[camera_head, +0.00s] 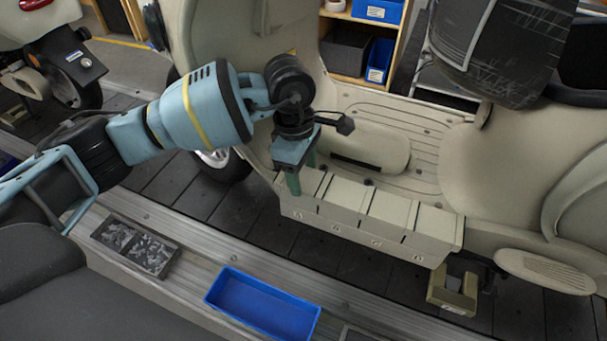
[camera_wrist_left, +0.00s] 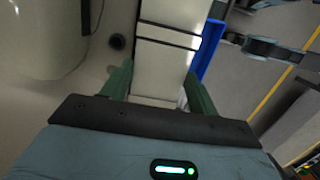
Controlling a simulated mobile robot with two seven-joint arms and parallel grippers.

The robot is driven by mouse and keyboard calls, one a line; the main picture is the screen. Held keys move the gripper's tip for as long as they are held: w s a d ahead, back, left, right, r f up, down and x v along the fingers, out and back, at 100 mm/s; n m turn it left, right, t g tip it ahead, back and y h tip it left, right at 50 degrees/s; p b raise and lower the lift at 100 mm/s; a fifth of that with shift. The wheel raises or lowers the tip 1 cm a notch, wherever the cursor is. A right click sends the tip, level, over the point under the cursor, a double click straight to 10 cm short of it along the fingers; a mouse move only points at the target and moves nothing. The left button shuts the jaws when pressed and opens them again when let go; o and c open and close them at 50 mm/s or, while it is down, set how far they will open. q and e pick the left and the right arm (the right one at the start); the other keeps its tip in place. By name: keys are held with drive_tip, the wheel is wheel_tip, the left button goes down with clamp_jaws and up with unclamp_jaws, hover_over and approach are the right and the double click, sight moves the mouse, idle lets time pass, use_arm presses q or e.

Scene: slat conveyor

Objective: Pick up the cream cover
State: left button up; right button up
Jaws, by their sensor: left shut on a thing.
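The cream cover (camera_head: 365,217) is a long blocky piece in several sections with dark gaps between them. It lies along the near edge of the cream scooter's footboard. My left gripper (camera_head: 302,174) comes down over its left end, with one green finger on the near side and one on the far side. In the left wrist view, the cover (camera_wrist_left: 165,50) runs away between the two green fingers of the gripper (camera_wrist_left: 158,85). The gripper is shut on the cover's end. I cannot tell whether the cover is lifted. My right gripper is not in view.
The cream scooter body (camera_head: 510,160) rises on both sides of the footboard. A tan bracket (camera_head: 455,292) is below the cover's right end. Shelves (camera_head: 350,75) stand behind.

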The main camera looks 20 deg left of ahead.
sight(303, 178)
use_arm(q)
wheel_tip(303, 178, up, 10)
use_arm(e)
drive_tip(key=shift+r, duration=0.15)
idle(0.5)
